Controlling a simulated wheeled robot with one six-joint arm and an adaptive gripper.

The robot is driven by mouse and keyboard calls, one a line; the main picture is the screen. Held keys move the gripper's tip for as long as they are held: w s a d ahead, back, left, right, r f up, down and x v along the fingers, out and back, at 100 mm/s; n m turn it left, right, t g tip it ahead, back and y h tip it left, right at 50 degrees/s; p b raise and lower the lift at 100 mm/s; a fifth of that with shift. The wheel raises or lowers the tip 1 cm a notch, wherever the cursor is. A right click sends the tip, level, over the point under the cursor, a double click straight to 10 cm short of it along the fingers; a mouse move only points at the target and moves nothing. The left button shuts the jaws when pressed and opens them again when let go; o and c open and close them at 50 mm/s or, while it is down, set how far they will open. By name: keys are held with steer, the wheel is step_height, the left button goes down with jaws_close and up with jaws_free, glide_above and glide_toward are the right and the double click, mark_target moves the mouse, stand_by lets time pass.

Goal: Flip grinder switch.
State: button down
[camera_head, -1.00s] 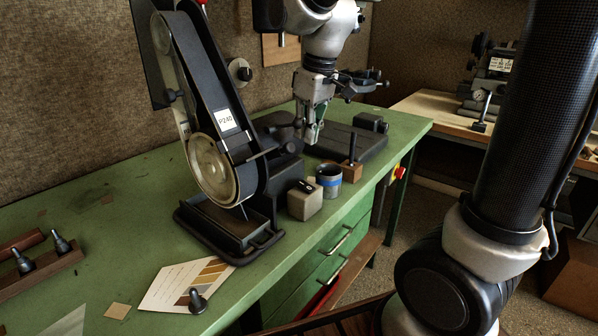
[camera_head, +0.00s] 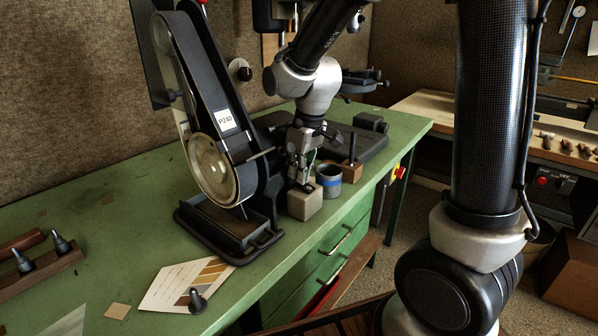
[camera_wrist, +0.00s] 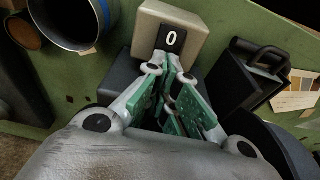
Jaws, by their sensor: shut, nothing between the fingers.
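The grinder (camera_head: 212,120) is a tall dark belt machine with a P240 label and a round wheel, standing on the green bench. The switch box (camera_head: 304,203) is a small beige block beside its base. In the wrist view the box (camera_wrist: 192,28) carries a black rocker switch (camera_wrist: 172,38) marked 0. My gripper (camera_head: 303,183) is shut and empty, pointing down at the top of the box. In the wrist view its green-padded fingers (camera_wrist: 174,78) end close to the rocker's near edge; I cannot tell whether they touch it.
A grey cup with a blue band (camera_head: 329,180) stands right beside the box, and it also shows in the wrist view (camera_wrist: 72,22). A wooden block with a post (camera_head: 351,169) is behind it.

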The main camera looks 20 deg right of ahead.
steer(key=shift+w+a+f+g, duration=0.15)
steer(key=shift+f+g, duration=0.15)
steer(key=shift+f, duration=0.1)
steer(key=shift+f+h, duration=0.15)
steer(key=shift+h, duration=0.15)
steer(key=shift+s+d+g, duration=0.3)
steer(key=shift+s, duration=0.25)
stand_by(0.3)
step_height(320, 180, up, 14)
steer(key=shift+s+d+r, duration=0.2)
steer(key=shift+s+d, duration=0.05)
